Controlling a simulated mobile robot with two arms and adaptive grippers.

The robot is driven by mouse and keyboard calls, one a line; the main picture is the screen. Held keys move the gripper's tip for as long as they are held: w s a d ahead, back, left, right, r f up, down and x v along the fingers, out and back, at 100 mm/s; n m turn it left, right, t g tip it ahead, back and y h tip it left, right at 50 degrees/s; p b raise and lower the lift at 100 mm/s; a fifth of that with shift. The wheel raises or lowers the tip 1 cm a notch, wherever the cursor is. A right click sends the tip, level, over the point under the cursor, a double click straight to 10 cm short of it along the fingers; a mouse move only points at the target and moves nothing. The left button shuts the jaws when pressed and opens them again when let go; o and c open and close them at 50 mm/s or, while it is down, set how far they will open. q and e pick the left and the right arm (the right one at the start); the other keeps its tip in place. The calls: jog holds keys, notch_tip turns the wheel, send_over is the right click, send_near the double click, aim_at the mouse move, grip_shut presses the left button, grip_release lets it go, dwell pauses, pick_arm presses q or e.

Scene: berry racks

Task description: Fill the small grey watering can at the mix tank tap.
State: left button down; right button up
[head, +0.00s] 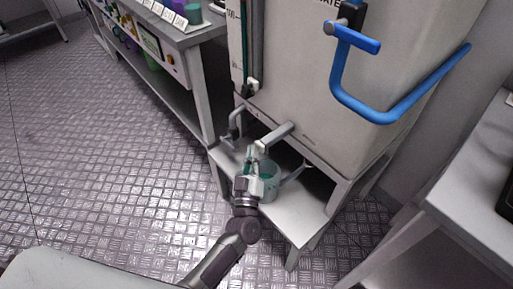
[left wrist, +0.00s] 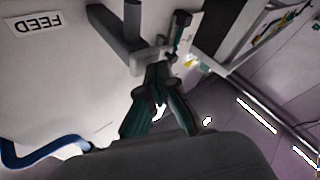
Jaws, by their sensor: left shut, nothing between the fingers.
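The mix tank (head: 300,75) is a large pale tank on a grey stand. Its grey tap (head: 276,136) sticks out low on the front; in the left wrist view the tap (left wrist: 133,40) lies just beyond my fingers. A small grey-green watering can (head: 271,185) stands on the low shelf below the tap, partly hidden by my left gripper. My left gripper (head: 253,154) is shut and empty close to the tap's outer end; it also shows in the left wrist view (left wrist: 157,72). I cannot tell whether it touches the tap. Water is not visible. My right gripper is not in view.
A blue pipe handle (head: 385,115) juts from the tank. The low shelf (head: 300,215) has bare room at its front right. A bench (head: 185,75) with cups and cards stands left, and a grey table (head: 450,180) stands right. The floor at left is clear.

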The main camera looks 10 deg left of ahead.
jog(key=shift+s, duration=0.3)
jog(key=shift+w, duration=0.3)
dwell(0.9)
pick_arm(q)
jog(key=shift+s+a+p, duration=0.45)
jog(key=shift+s+a, duration=0.15)
jog(key=shift+s, duration=0.2)
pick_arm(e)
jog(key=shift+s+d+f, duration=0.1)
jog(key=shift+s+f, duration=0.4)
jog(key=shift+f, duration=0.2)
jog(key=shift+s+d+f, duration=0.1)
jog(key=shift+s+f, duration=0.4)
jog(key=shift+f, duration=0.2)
